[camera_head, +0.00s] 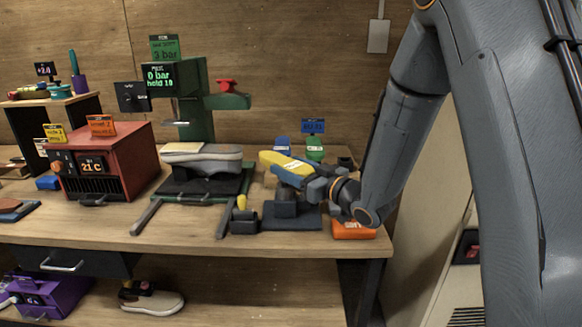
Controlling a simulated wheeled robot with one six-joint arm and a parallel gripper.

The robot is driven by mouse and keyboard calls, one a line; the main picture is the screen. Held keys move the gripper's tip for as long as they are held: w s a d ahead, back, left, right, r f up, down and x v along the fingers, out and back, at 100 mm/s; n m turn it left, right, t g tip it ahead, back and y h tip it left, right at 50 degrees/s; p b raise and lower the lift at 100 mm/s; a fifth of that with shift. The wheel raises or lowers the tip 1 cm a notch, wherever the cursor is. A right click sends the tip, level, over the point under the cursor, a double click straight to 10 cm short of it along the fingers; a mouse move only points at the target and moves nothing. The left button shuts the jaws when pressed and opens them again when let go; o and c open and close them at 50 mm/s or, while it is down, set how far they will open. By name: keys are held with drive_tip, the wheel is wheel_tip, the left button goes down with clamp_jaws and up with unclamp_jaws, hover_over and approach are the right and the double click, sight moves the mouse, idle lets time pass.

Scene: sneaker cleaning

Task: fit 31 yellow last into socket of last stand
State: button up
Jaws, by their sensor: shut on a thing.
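The yellow last (275,161) is held in my gripper (299,178), toe pointing to the left, with a pale label on its side. My gripper is shut on it from the right and front, and hides part of it. A dark post on a flat base, which looks like the last stand (305,219), is on the bench just below the gripper. The yellow last is above the post. The socket itself is not visible, and I cannot tell whether the last's underside touches the stand.
A blue last (282,144) and a green last (315,149) stand behind my gripper. A green press (197,100) with a grey sneaker (200,158) on its platform is to the left. An orange box (353,230) lies near the bench's right edge. A red heater (105,160) stands further left.

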drive_tip(key=shift+f+b, duration=0.55)
drive_tip(key=shift+f, duration=0.3)
drive_tip(key=o, duration=1.5)
drive_tip(key=shift+b+v, duration=0.65)
drive_tip(key=shift+v, duration=3.3)
